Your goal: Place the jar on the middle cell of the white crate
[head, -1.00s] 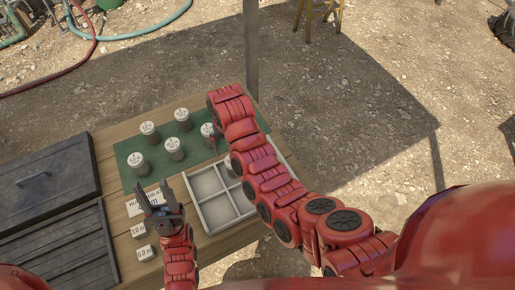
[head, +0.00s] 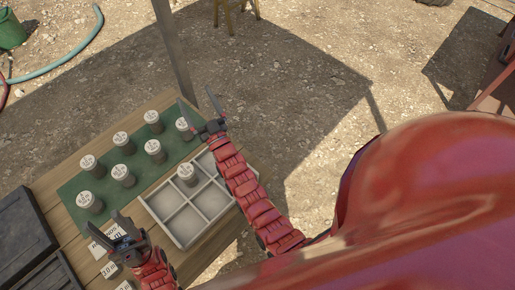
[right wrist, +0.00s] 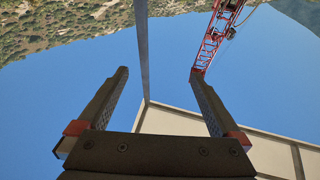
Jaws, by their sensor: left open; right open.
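A grey jar with a pale, marked lid (head: 187,175) stands upright in the white divided crate (head: 160,221), seemingly in the middle cell of the row nearer the green mat. Its base is partly hidden by the dividers. My right gripper (head: 196,98) is open and empty, beyond the crate and apart from that jar. In the right wrist view its fingers (right wrist: 160,85) are spread with only sky and structures behind them. My left gripper (head: 104,220) is open and empty near the crate's left corner. My right arm covers the crate's right side.
Several similar jars (head: 122,174) stand on the green mat (head: 75,188) behind the crate; one (head: 185,128) is close to my right gripper. White label cards (head: 106,240) lie by my left gripper. A dark case (head: 25,228) is at left. A post (head: 173,55) rises behind the table.

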